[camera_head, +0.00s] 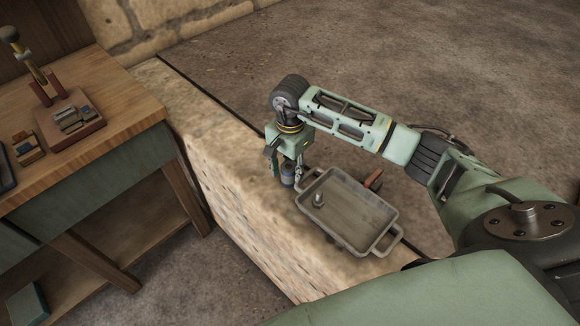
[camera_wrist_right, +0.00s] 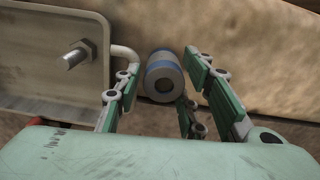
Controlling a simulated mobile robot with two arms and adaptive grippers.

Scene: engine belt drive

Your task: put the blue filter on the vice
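The blue filter (camera_head: 288,175) is a small grey cylinder with blue bands, standing on the stone ledge beside the metal tray. My left gripper is out of view.
The metal tray (camera_head: 347,240) holds an upright bolt (camera_head: 318,200) and stands close beside the right gripper. A red-handled object (camera_head: 373,179) lies behind it. The wooden workbench (camera_head: 128,95) at left bears a red stand (camera_head: 46,89) and small blocks (camera_head: 27,148).

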